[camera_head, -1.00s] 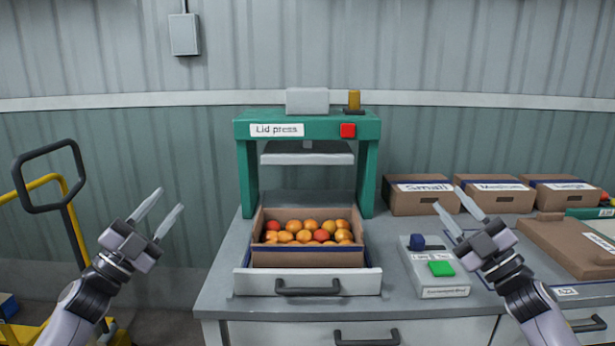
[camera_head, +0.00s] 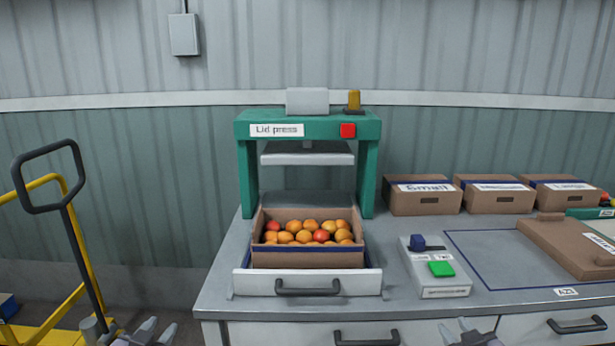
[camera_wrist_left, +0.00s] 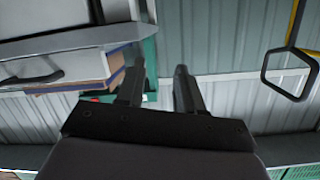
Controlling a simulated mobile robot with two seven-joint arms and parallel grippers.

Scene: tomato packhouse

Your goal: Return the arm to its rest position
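My left gripper (camera_head: 150,328) is at the bottom edge of the head view, left of the bench, with only its finger ends showing. In the left wrist view its two fingers (camera_wrist_left: 160,85) stand apart with nothing between them, so it is open and empty. My right gripper (camera_head: 466,331) is at the bottom edge in front of the bench drawers. Its fingertips are apart and hold nothing visible. Most of both arms is out of the picture.
The lid press (camera_head: 308,127) stands on the bench, its white tray (camera_head: 250,283) pulled out with an open box (camera_head: 308,259) of tomatoes. A yellow pallet truck (camera_head: 80,250) stands left.

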